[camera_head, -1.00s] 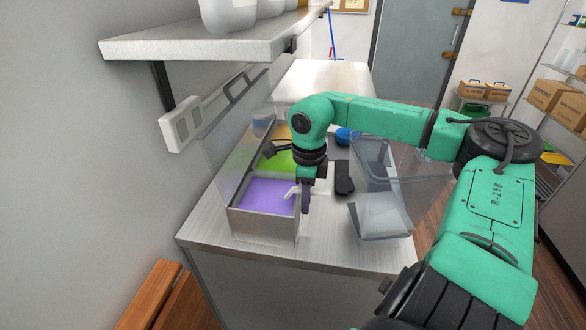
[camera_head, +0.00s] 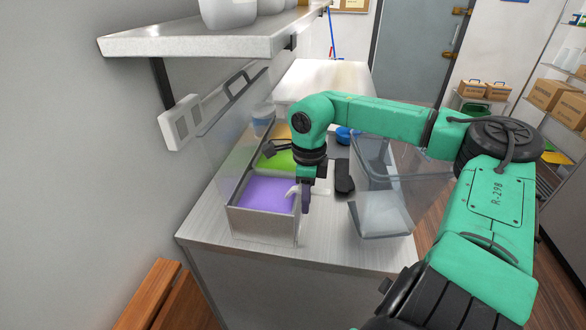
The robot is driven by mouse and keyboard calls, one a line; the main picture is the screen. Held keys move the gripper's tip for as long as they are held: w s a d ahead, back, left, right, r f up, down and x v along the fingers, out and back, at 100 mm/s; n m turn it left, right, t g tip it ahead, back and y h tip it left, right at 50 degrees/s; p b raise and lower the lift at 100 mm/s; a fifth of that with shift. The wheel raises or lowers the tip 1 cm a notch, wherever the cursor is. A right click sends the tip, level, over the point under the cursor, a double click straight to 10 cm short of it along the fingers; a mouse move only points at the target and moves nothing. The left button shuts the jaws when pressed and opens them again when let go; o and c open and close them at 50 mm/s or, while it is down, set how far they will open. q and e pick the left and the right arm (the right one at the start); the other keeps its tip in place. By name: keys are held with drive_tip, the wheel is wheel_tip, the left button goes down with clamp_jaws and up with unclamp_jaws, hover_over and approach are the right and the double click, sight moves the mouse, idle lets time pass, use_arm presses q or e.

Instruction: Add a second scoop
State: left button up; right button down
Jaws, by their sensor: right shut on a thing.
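My right gripper (camera_head: 307,192) points down at the right rim of the bin of purple contents (camera_head: 264,193). It is shut on a small pale scoop (camera_head: 292,190), whose end reaches left over the purple contents near the bin's right wall. The grip itself is partly hidden by the gripper, and I cannot tell whether the scoop holds anything. Behind the purple bin is a bin with green contents (camera_head: 277,162), partly covered by a dark piece. My left gripper is out of view.
A clear container (camera_head: 380,218) stands right of the gripper on the counter (camera_head: 330,252). A dark object (camera_head: 343,180) lies between it and the bins. A blue round item (camera_head: 345,135) is behind my arm. A shelf (camera_head: 200,43) overhangs at upper left.

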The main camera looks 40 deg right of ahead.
drive_tip(key=shift+r, duration=0.15)
wheel_tip(320, 180, up, 9)
drive_tip(key=p, duration=0.6)
drive_tip(key=shift+r+p, duration=0.1)
drive_tip(key=shift+p, duration=0.2)
idle(0.5)
